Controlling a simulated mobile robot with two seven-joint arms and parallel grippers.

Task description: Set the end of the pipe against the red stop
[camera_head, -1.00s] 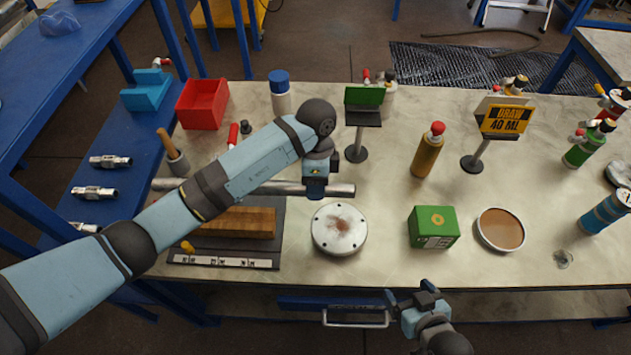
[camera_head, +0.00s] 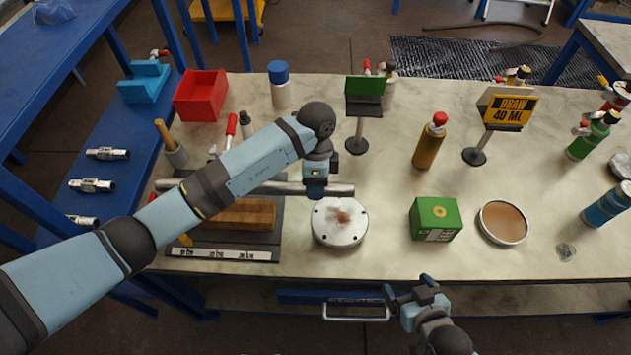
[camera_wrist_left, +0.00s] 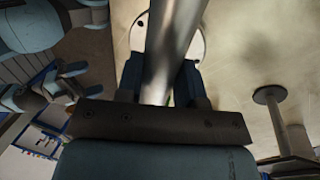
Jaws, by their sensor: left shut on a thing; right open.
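The pipe (camera_head: 342,189) is a long grey metal tube lying crosswise, left to right, above the back of a dark fixture board (camera_head: 276,235) with a wooden block (camera_head: 238,214). My left gripper (camera_head: 315,188) is shut on it near its right end. The left wrist view also shows the pipe (camera_wrist_left: 172,45) between the fingers (camera_wrist_left: 160,88). My arm covers part of the pipe's middle. A small red patch (camera_head: 152,196) shows by the pipe's left end; I cannot tell whether it is the stop or whether they touch. My right gripper (camera_head: 412,288) is open and empty at the bench's front edge.
A round bolted flange (camera_head: 340,222) lies just in front of the pipe's right end. A red-handled tool (camera_head: 231,125) and a mallet-like wooden handle (camera_head: 165,135) stand behind. A green box (camera_head: 435,219) is to the right. The bench centre behind the flange is fairly clear.

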